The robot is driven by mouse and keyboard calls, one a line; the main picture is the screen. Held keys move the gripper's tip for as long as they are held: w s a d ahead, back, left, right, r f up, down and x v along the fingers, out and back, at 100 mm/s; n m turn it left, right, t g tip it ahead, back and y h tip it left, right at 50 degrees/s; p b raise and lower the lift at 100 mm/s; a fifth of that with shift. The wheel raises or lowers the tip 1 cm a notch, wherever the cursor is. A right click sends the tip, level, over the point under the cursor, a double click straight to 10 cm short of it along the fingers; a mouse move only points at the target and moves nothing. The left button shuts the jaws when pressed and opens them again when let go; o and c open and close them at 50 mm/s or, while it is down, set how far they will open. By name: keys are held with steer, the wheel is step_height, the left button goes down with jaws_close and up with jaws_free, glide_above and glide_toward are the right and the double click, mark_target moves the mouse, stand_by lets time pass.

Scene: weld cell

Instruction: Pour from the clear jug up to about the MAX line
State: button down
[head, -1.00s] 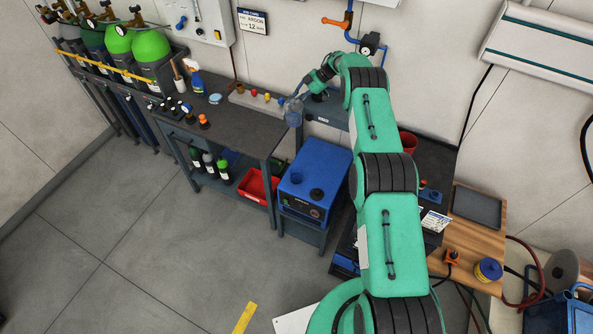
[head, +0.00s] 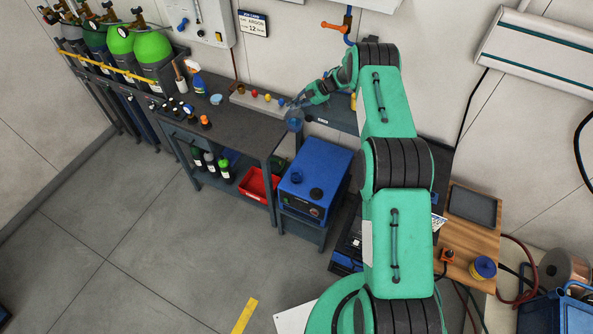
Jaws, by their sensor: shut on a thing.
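The clear jug (head: 294,119) shows small in the head view, at the right end of the dark bench and behind the blue machine. It has a bluish tint and looks roughly upright. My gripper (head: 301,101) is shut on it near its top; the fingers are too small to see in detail. The blue machine (head: 322,165) stands on a dark stand in front of the jug. I cannot make out a MAX line or the level inside the jug.
The dark bench (head: 235,125) to the left carries small bottles, a blue spray bottle (head: 197,83) and colored knobs on a strip. A red bin (head: 258,184) sits on its lower shelf. Green gas cylinders (head: 155,55) stand far left.

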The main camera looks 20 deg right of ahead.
mark_target(294, 117)
steer(key=shift+n+t, duration=0.4)
steer(key=shift+t, duration=0.3)
steer(key=f+b, duration=0.1)
steer(key=s+f+b, duration=0.1)
steer(key=f+b, duration=0.1)
steer(key=s+f+b, duration=0.1)
steer(key=shift+a+f+b, duration=0.25)
steer(key=shift+f+b, duration=0.05)
steer(key=shift+f, duration=0.05)
steer(key=shift+s+f+t+b, duration=0.1)
steer(key=shift+s+t+b, duration=0.2)
steer(key=shift+b, duration=0.25)
steer(key=b, duration=0.1)
steer(key=s+f+b, duration=0.1)
steer(key=b, duration=0.1)
steer(key=shift+s+a+n+t, duration=0.25)
steer(key=shift+n+t, duration=0.05)
steer(key=shift+n, duration=0.1)
step_height(294, 117, down, 11)
steer(key=s+n+t+b, duration=0.1)
steer(key=t+b, duration=0.1)
steer(key=b, duration=0.8)
steer(key=shift+s+a+n, duration=0.2)
steer(key=shift+s+n, duration=0.05)
steer(key=shift+n, duration=0.05)
